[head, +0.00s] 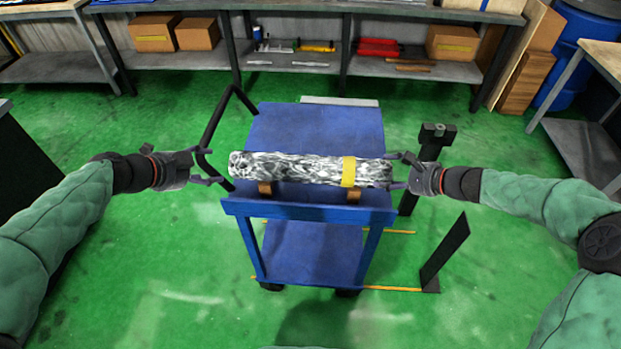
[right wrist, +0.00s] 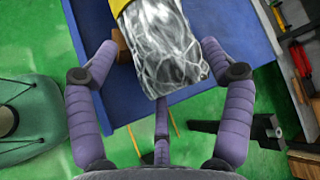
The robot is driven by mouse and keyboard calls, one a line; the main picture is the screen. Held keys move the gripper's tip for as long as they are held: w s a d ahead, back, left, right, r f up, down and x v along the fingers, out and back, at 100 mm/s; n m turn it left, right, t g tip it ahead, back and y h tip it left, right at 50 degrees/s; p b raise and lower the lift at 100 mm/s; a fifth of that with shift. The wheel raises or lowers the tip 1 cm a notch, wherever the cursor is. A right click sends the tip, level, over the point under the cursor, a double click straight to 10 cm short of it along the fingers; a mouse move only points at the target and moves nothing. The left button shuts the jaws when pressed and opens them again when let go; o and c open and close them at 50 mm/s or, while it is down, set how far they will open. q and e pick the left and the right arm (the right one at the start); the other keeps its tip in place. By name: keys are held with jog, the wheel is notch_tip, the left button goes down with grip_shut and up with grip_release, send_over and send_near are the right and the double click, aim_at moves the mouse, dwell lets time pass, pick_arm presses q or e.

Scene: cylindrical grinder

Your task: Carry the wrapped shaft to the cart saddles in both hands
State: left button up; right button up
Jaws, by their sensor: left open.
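The wrapped shaft (head: 300,169), in crinkled grey-white wrap with a yellow band (head: 348,171), lies level across the blue cart (head: 320,124). Two brown saddles (head: 265,188) (head: 353,193) show under its near side. My left gripper (head: 214,166) is open and empty, just left of the shaft's left end and apart from it. My right gripper (head: 396,171) is at the shaft's right end. In the right wrist view its fingers (right wrist: 160,62) are spread on either side of the wrapped end (right wrist: 165,50), with a gap at the left finger.
A black bent handle (head: 212,128) rises at the cart's left, close to my left gripper. A dark post (head: 427,165) stands right of the cart, near my right gripper. Shelves with boxes (head: 153,33) line the back. Green floor is open in front.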

jog(key=shift+d, duration=0.1)
jog(key=shift+s+d+r, duration=0.2)
jog(key=shift+d+r, duration=0.05)
pick_arm(q)
jog(key=shift+s+a+r, duration=0.2)
jog(key=shift+s+r, duration=0.1)
jog(key=shift+s, duration=0.05)
pick_arm(e)
jog(key=v, duration=1.1)
jog(key=shift+s, duration=0.1)
